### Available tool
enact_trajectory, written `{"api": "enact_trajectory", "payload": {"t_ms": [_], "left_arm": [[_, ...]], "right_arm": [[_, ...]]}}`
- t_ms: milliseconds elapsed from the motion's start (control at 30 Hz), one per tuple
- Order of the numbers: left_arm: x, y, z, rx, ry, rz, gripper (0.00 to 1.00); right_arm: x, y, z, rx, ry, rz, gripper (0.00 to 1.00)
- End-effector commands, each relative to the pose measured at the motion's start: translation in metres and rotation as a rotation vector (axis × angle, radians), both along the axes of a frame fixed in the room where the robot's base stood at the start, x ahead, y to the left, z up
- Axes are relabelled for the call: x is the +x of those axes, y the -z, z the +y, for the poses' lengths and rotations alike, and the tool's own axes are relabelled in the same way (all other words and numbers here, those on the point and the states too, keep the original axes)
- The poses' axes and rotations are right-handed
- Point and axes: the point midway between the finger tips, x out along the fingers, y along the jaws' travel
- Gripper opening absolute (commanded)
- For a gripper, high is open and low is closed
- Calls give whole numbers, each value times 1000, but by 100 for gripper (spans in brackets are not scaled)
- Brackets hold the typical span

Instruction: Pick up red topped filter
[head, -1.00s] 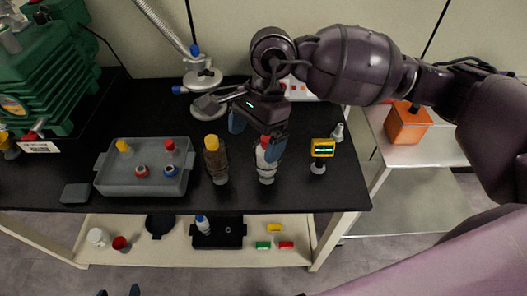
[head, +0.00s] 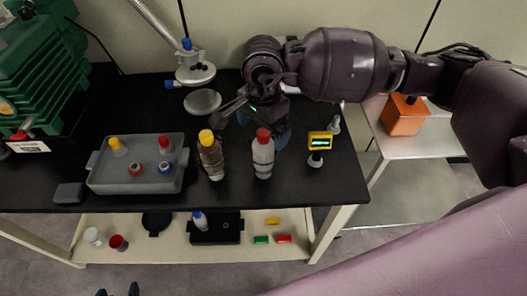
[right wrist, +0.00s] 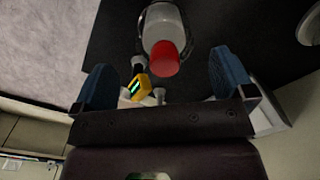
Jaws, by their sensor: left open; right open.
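A clear filter bottle with a red top (head: 263,155) stands upright on the black bench in the head view. In the right wrist view its red top (right wrist: 164,58) shows between my right fingers, beyond their tips. My right gripper (head: 265,127) is open and empty, just behind the bottle; its blue fingers are partly hidden there. The open blue fingers also show in the right wrist view (right wrist: 165,80). My left gripper (head: 118,291) shows only as two separate fingertips at the bottom edge, open and away from the bench.
A yellow-topped brown bottle (head: 211,157) stands close left of the red-topped one. A yellow meter (head: 320,142) stands to its right. A grey tray (head: 95,181) with several small capped items is at left. A stand (head: 195,74) is behind.

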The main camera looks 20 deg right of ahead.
Motion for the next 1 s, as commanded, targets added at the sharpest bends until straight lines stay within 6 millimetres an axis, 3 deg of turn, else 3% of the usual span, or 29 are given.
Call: {"api": "enact_trajectory", "payload": {"t_ms": [300,533,1000], "left_arm": [[0,0,0,0,0,0,68],[0,0,0,0,0,0,68],[2,-1,0,0,0,-4,68]], "right_arm": [[4,40,-1,-1,1,3,100],[5,41,-1,0,1,1,100],[5,41,-1,0,1,1,31]]}}
